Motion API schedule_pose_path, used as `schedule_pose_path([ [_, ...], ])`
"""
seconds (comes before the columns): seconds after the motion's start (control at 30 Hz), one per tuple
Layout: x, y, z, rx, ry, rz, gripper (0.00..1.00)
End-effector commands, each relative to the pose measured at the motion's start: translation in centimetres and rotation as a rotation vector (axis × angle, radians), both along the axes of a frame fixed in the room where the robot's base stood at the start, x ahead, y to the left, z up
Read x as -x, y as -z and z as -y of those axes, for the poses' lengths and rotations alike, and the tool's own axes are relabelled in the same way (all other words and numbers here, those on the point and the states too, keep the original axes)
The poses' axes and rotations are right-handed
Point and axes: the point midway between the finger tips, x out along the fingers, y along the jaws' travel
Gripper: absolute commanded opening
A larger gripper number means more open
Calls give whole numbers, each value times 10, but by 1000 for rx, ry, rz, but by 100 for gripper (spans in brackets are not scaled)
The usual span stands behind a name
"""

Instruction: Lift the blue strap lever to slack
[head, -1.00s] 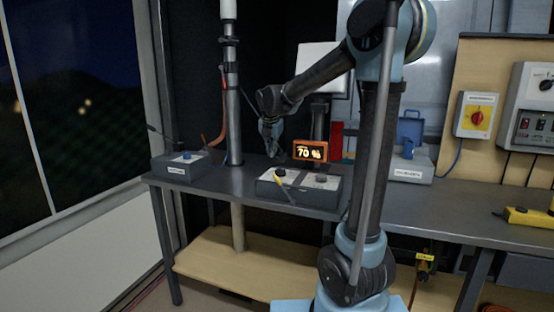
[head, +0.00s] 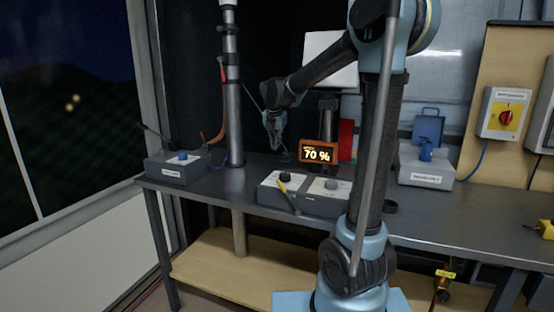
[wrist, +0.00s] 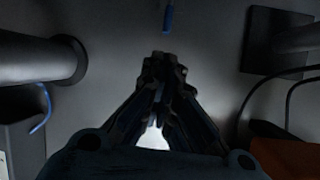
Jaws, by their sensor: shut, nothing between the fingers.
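My gripper (head: 275,146) is shut and empty, pointing down above the back of the bench, between the pole and the orange display. In the wrist view its fingertips (wrist: 163,62) meet over the grey surface. A short blue-ended rod (wrist: 168,18) shows at the top edge of that view, in line with the fingertips and apart from them; the rest of it is cut off. It may be the strap lever. In the head view a thin bluish bar (head: 251,96) shows beside the pole, left of my wrist; I cannot tell whether it is the same part.
The pole (head: 234,120) with an orange lever (head: 217,128) stands left of my gripper. The display (head: 318,151) reading 70 % stands right. A box with a blue knob (head: 180,167) is at left, and a control box with dials (head: 305,200) is in front.

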Motion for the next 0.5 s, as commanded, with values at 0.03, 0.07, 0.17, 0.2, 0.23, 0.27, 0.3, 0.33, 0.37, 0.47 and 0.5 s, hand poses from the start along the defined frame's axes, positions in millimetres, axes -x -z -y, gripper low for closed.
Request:
schedule_pose_path([
  [0.03,-1,2,1,0,1,0,0],
  [0.07,-2,3,1,0,1,0,0],
  [0.17,-6,11,2,0,2,0,0],
  [0.2,-8,16,2,0,2,0,0],
  [0.23,-10,20,2,0,3,1,0],
  [0.27,-12,24,3,0,3,1,0],
  [0.3,-15,30,3,-1,3,1,0],
  [0.33,-17,35,3,-1,3,1,0],
  [0.37,-20,39,4,0,2,1,0],
  [0.47,-26,54,5,0,2,1,0],
  [0.5,-29,59,5,0,2,1,0],
])
